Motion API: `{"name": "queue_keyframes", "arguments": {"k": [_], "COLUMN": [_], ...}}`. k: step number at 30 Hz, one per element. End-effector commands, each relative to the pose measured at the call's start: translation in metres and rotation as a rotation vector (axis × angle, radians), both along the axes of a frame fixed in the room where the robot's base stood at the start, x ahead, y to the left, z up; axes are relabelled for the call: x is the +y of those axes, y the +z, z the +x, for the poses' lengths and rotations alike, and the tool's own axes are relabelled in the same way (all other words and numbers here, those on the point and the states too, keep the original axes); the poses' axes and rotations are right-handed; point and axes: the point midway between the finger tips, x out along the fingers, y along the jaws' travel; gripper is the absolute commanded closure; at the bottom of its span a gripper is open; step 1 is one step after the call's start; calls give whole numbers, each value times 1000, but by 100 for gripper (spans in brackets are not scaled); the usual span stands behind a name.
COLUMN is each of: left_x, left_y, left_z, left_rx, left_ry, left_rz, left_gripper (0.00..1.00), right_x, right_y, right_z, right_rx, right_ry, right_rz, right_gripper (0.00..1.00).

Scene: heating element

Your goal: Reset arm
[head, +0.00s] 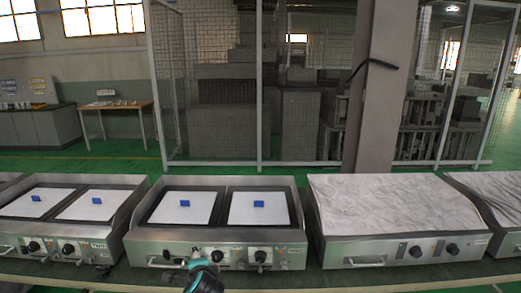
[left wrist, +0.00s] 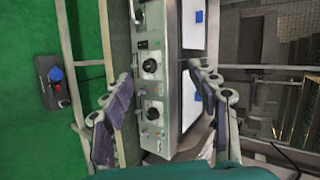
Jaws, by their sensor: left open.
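My left gripper (head: 200,262) shows at the bottom of the head view, in front of the middle two-plate appliance's front panel (head: 235,252). In the left wrist view my left gripper (left wrist: 165,110) is open, its two fingers spread with nothing held between them. The front panel with its black knobs (left wrist: 150,66) shows beyond and between the fingers. In the head view, the middle appliance has two white plates (head: 183,207), each with a small blue block (head: 184,203) on it. My right gripper is in neither view.
A similar two-plate appliance (head: 62,244) stands to the left. A grey-topped appliance (head: 395,203) stands to the right, with another partly cut off beyond it. A mesh fence and a pillar (head: 374,110) rise behind. A small box with a blue knob (left wrist: 55,82) shows in the left wrist view.

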Motion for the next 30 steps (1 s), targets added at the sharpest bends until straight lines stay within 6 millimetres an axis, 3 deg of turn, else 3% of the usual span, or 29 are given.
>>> {"name": "queue_keyframes", "arguments": {"k": [1,7,12,15,21,30], "left_x": [7,15,7,-1,-13,-15], "left_y": [4,0,-16,-26,-40,-42], "left_z": [-26,-119,-194,-228,-262,-266], "left_rx": [3,19,41,56,78,81], "left_ry": [58,306,523,630,755,772], "left_rz": [-99,-513,-838,-990,-1156,-1178], "left_gripper": [41,41,41,41,41,41], "right_x": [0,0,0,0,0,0], "right_y": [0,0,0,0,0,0], "right_z": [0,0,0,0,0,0], "right_rx": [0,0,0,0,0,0], "right_ry": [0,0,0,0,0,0], "right_rz": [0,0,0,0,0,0], "right_gripper": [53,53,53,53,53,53]}}
